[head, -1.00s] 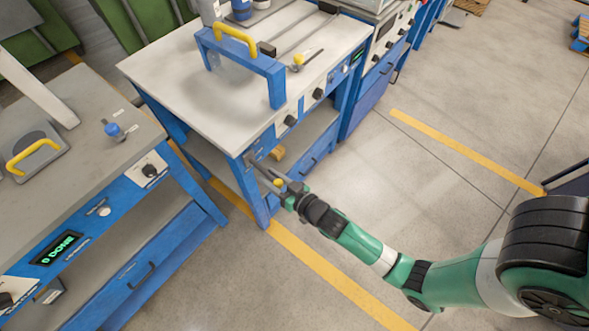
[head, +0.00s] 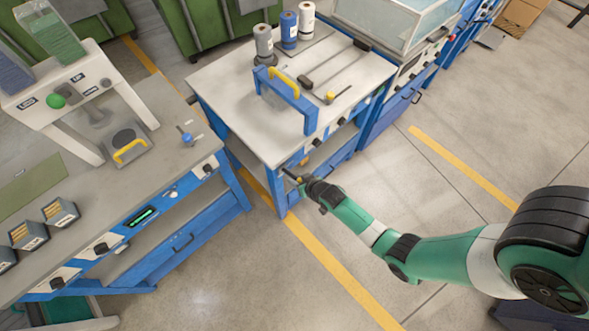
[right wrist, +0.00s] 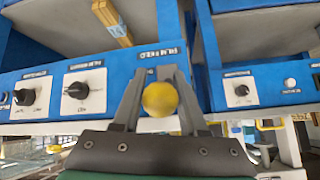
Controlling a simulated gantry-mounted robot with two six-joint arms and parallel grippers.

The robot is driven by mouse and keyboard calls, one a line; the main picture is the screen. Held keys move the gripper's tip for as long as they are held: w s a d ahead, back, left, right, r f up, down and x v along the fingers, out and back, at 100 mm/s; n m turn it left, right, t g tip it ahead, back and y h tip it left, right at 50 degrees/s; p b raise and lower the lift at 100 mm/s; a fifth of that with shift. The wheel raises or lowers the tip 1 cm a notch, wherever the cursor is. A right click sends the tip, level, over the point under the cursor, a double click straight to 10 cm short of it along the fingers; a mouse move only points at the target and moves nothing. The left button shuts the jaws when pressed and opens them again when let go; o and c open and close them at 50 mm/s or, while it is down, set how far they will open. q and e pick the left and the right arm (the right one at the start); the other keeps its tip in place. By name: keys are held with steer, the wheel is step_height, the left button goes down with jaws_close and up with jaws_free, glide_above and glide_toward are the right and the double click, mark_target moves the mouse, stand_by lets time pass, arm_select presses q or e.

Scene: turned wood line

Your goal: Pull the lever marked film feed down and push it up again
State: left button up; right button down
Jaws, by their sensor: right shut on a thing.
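The film feed lever shows in the right wrist view as a round yellow knob (right wrist: 160,99). Its label, film feed (right wrist: 159,52), appears upside down on the blue front panel just above. My right gripper (right wrist: 156,95) has a finger on each side of the knob and is shut on it. The gripper's body covers the lower part of that view, and the lever's stem is hidden behind the knob. In the head view my right gripper (head: 292,177) is small at the front left corner of the blue bench (head: 245,133). My left gripper is not in view.
Black rotary knobs (right wrist: 75,91) sit on the same panel. The bench top carries a blue frame with a yellow handle (head: 285,83) and several rolls (head: 290,28). Another bench (head: 170,187) stands at left. Floor on the right is open around my arm.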

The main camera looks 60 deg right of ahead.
steer(key=shift+w+r, duration=0.2)
steer(key=shift+r, duration=0.25)
steer(key=shift+c, duration=2.3)
jaws_free()
steer(key=shift+s+f, duration=0.1)
steer(key=p+v, duration=0.4)
steer(key=v, duration=0.7)
steer(key=shift+s+r+p, duration=0.2)
steer(key=shift+s+p, duration=0.05)
steer(key=shift+p, duration=0.15)
steer(key=shift+a, duration=0.15)
